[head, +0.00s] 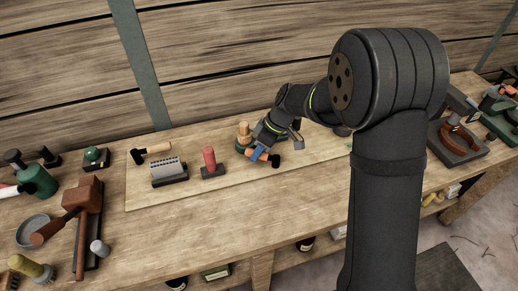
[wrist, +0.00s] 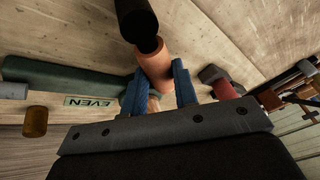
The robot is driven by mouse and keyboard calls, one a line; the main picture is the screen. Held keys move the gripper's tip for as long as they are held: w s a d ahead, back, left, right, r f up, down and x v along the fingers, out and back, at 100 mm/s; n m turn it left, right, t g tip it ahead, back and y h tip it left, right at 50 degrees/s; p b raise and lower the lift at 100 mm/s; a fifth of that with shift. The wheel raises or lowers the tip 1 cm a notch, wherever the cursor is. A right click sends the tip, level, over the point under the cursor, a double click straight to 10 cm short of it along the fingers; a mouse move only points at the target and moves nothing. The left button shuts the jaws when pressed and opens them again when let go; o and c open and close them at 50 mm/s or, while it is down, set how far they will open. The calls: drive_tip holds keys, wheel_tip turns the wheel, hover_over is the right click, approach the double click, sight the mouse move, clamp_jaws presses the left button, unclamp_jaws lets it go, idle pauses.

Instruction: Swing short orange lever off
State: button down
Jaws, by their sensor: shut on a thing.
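The short orange lever (wrist: 156,66) is a stubby orange cylinder with a black end (wrist: 137,22) in the wrist view. It lies between the blue fingers of my gripper (wrist: 158,88), which are shut on it. In the head view my gripper (head: 259,154) is at the front of a dark green round fixture (head: 241,146) with a wooden knob (head: 244,130) on top. A bit of the orange lever (head: 264,155) shows beside the blue finger there. The lever's root is mostly hidden.
A red-handled block (head: 211,166), a grey block with holes (head: 169,171) and a wooden-handled tool (head: 151,153) stand left on the pale board (head: 190,197). A brown mallet (head: 84,200) is farther left. A clamp-like device (head: 458,140) stands right.

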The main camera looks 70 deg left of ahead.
drive_tip(key=n, duration=0.1)
drive_tip(key=s+d+n+h, duration=0.1)
drive_tip(key=n, duration=0.1)
drive_tip(key=shift+d+n+h, duration=0.25)
drive_tip(key=shift+n+h, duration=0.05)
drive_tip(key=shift+s+d+n+h, duration=0.1)
drive_tip(key=shift+d+n+h, duration=0.35)
drive_tip(key=shift+n, duration=0.5)
drive_tip(key=shift+s+d+n+h, duration=0.1)
drive_tip(key=shift+d+n+h, duration=0.35)
drive_tip(key=shift+n, duration=0.5)
drive_tip(key=shift+d, duration=0.1)
drive_tip(key=c, duration=1.1)
unclamp_jaws()
drive_tip(key=shift+s+v, duration=0.2)
drive_tip(key=shift+v, duration=8.5)
drive_tip(key=shift+w+d+r, duration=0.1)
drive_tip(key=shift+d+r, duration=0.05)
